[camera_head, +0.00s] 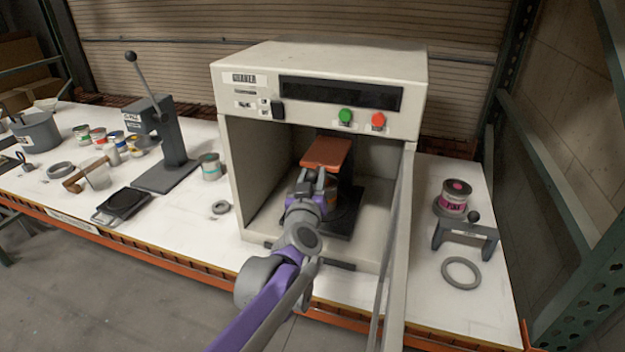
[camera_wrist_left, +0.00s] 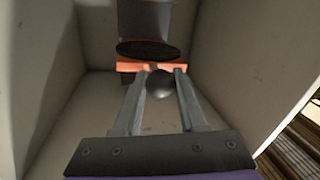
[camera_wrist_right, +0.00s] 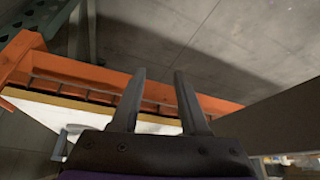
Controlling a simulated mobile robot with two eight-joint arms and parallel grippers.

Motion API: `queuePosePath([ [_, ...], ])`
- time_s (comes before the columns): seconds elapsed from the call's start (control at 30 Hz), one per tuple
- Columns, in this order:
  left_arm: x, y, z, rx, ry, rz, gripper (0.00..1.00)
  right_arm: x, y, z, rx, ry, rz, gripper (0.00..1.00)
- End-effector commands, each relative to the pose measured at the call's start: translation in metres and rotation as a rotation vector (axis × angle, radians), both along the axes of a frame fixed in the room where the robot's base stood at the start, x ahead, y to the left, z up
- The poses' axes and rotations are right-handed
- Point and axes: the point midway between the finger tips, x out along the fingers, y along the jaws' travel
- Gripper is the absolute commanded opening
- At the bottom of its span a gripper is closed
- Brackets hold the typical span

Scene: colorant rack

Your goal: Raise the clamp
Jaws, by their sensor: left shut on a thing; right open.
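The clamp's orange plate (camera_head: 327,152) is inside the open shaker cabinet (camera_head: 318,80), above a dark base (camera_head: 345,222). In the left wrist view the orange plate (camera_wrist_left: 150,67) shows with a dark round knob (camera_wrist_left: 159,84) in front of it. My left gripper (camera_head: 316,180) reaches into the cabinet; its fingers (camera_wrist_left: 160,82) are shut on the knob. My own arm partly hides what is under the plate in the head view. My right gripper (camera_wrist_right: 158,76) is open and empty, seen only in the right wrist view.
The cabinet walls close in around my left gripper on both sides. The opened door (camera_head: 396,250) stands out at the right front. A pink-labelled can (camera_head: 455,197) and a ring (camera_head: 461,273) are on the right bench. A lever press (camera_head: 165,140) stands left.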

Motion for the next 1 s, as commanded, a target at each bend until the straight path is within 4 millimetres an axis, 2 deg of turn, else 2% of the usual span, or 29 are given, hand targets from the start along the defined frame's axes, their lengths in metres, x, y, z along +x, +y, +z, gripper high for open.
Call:
queuePosePath([
  [0.03, 0.001, 0.001, 0.005, 0.002, -0.006, 0.005, 0.44, 0.0, 0.0, 0.001, 0.0, -0.001, 0.0, 0.45],
  [0.17, 0.001, 0.0, 0.004, 0.001, -0.005, 0.004, 0.68, 0.0, 0.0, 0.001, 0.0, -0.001, 0.0, 0.45],
  [0.2, 0.001, 0.0, 0.003, 0.001, -0.005, 0.004, 0.7, 0.0, 0.0, 0.001, 0.0, -0.001, 0.0, 0.45],
  [0.57, -0.005, 0.001, 0.001, 0.001, -0.002, 0.001, 0.7, 0.0, 0.0, -0.001, 0.0, 0.001, 0.0, 0.45],
  [0.67, -0.018, 0.002, 0.0, 0.001, -0.002, 0.001, 0.7, -0.002, 0.0, -0.005, 0.0, 0.003, 0.0, 0.45],
  [1.0, -0.081, 0.009, 0.0, 0.001, -0.002, 0.0, 0.7, -0.005, 0.0, -0.018, 0.0, 0.009, 0.0, 0.45],
])
